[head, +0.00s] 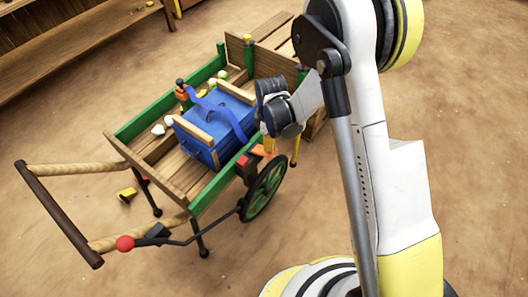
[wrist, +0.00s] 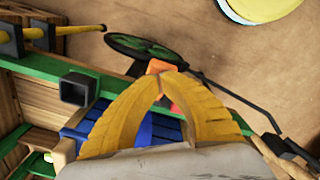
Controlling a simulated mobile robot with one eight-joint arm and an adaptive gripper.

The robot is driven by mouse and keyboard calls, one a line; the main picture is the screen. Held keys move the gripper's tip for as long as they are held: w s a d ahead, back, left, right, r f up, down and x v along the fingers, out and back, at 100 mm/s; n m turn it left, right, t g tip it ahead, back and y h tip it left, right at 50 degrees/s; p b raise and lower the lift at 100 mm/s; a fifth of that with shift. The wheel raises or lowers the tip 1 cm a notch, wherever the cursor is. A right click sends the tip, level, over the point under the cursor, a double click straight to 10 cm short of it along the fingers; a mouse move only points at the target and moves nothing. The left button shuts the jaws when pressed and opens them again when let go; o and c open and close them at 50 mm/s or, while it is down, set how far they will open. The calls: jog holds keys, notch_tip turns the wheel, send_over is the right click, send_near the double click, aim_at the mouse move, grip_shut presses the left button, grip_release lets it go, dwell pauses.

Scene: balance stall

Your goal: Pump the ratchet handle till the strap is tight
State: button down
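A blue box (head: 203,150) sits in a green-railed wooden handcart (head: 150,128), with a blue strap (head: 220,108) across it that looks wavy. An orange piece (head: 262,151), likely the ratchet handle, sticks out at the cart's near side rail, beside a small red part (head: 243,161). My gripper (head: 268,143) is right at this orange piece, pointing down. In the wrist view my gripper's yellow fingers (wrist: 164,78) arch together at their tips. The orange piece (wrist: 161,65) shows just past the tips. I cannot tell whether it is pinched between them.
Small white items (head: 158,129) lie in the cart. A yellow object (head: 127,194) is on the floor. Wooden shelving (head: 75,45) stands behind; the floor around is mostly clear.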

aim_at(269, 153)
jog(key=shift+f+b, duration=1.75)
jog(key=shift+f, duration=1.35)
jog(key=shift+r+p, duration=2.15)
jog(key=shift+r, duration=1.6)
jog(key=shift+f, duration=0.15)
jog(key=shift+f+b, duration=2.1)
jog(key=shift+f, duration=1.55)
jog(key=shift+r+p, duration=2.1)
jog(key=shift+r, duration=1.7)
